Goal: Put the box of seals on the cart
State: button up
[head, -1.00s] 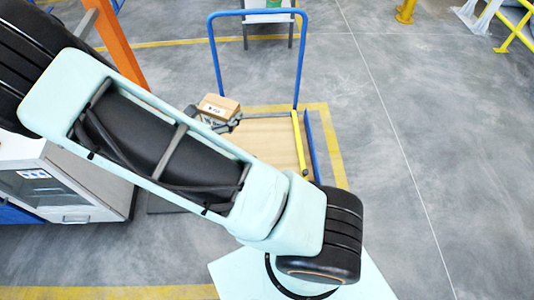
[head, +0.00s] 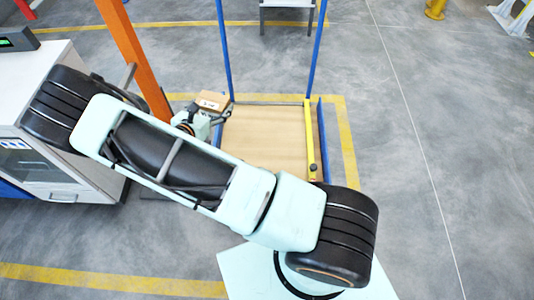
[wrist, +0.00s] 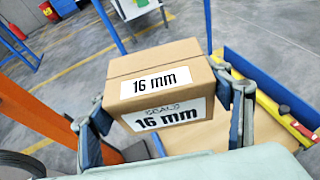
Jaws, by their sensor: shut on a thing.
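The box of seals (wrist: 160,85) is a brown cardboard box with white labels reading "16 mm" and "SEALS". My gripper (wrist: 165,115) is shut on it, one finger at each side. In the head view the box (head: 212,100) appears at the back left corner of the cart, beside the orange post. My gripper (head: 220,115) is partly hidden there by my arm. The cart (head: 265,140) has a bare wooden deck, blue side rails and a tall blue handle. In the wrist view its deck (wrist: 195,138) shows below and behind the box. The box's underside is hidden.
A yellow bar (head: 310,140) lies along the cart's right side. The orange post (head: 135,55) stands left of the cart. A white cabinet (head: 50,130) is at the left. The middle of the deck is free. A small table (head: 288,4) stands behind the cart.

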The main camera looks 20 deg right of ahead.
jog(key=w+a+f+n+t+y+b, duration=0.1)
jog(key=w+a+f+b, duration=0.3)
jog(key=f, duration=0.7)
jog(key=w+a+f+n+y+b, duration=0.1)
jog(key=f+b, duration=0.5)
jog(key=f, duration=0.5)
jog(key=w+a+f+n+t+y+b, duration=0.1)
jog(key=w+a+f+n+b, duration=0.15)
jog(key=f+b, duration=0.6)
jog(key=shift+m+y, duration=0.35)
jog(key=shift+y, duration=0.05)
jog(key=d+f, duration=0.8)
jog(key=d, duration=0.1)
jog(key=d+f, duration=0.4)
jog(key=shift+s+d+b, duration=0.15)
jog(key=shift+d+b, duration=0.1)
jog(key=shift+b, duration=0.1)
jog(key=shift+d+f+b, duration=0.15)
jog(key=shift+f+b, duration=0.25)
jog(key=shift+f, duration=0.45)
jog(key=shift+d+f+b, duration=0.1)
jog(key=shift+f+b, duration=0.3)
jog(key=shift+f, duration=0.45)
jog(key=shift+f, duration=0.2)
jog(key=o, duration=1.8)
